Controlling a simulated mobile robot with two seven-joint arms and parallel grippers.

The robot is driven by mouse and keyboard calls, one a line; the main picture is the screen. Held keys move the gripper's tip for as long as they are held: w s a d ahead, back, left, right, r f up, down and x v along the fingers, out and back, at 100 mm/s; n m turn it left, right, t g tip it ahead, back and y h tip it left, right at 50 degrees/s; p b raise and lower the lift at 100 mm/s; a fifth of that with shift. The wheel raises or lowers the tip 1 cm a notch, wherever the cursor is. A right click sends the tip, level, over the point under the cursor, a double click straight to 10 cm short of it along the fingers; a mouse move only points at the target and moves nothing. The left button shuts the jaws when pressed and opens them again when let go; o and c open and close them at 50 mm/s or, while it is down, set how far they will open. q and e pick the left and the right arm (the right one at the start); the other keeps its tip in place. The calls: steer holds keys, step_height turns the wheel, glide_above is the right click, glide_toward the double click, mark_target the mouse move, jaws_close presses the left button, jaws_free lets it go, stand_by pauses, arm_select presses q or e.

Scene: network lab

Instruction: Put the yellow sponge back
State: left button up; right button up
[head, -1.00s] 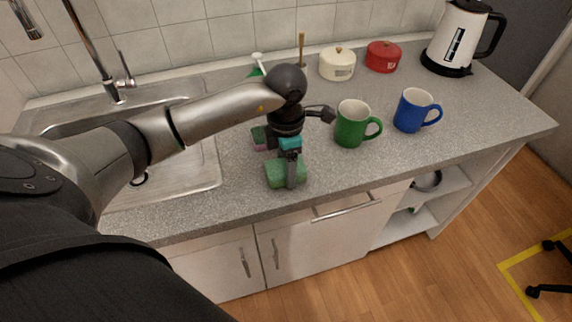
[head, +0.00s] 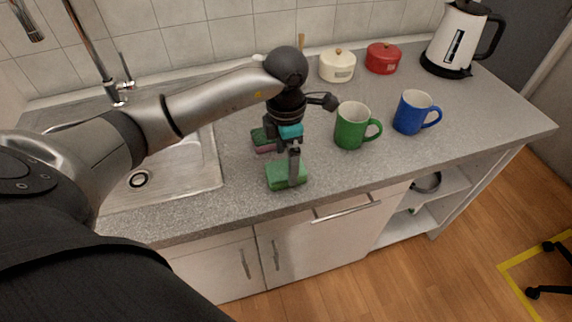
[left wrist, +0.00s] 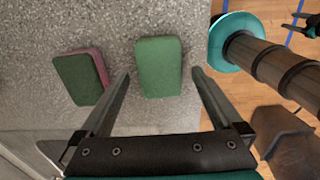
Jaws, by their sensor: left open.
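No plainly yellow sponge shows. A green sponge (head: 285,175) lies flat on the counter near its front edge, left of the green mug; it also shows in the left wrist view (left wrist: 158,66). A second sponge (head: 262,142), dark green on top with a pink layer, lies behind it, partly hidden by my gripper; it is at the left in the left wrist view (left wrist: 82,78). My left gripper (head: 284,164) is open over the green sponge. In the left wrist view my fingers (left wrist: 161,72) are on either side of it with visible gaps.
A green mug (head: 352,126) stands close right of my gripper, with a blue mug (head: 413,112) beyond. A white pot (head: 337,67), a red pot (head: 383,58) and a kettle (head: 458,40) stand at the back. The sink (head: 205,170) is at the left.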

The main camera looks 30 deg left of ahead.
mark_target(286, 168)
arm_select(q)
step_height(286, 168, up, 9)
steer(key=shift+f, duration=0.1)
stand_by(0.6)
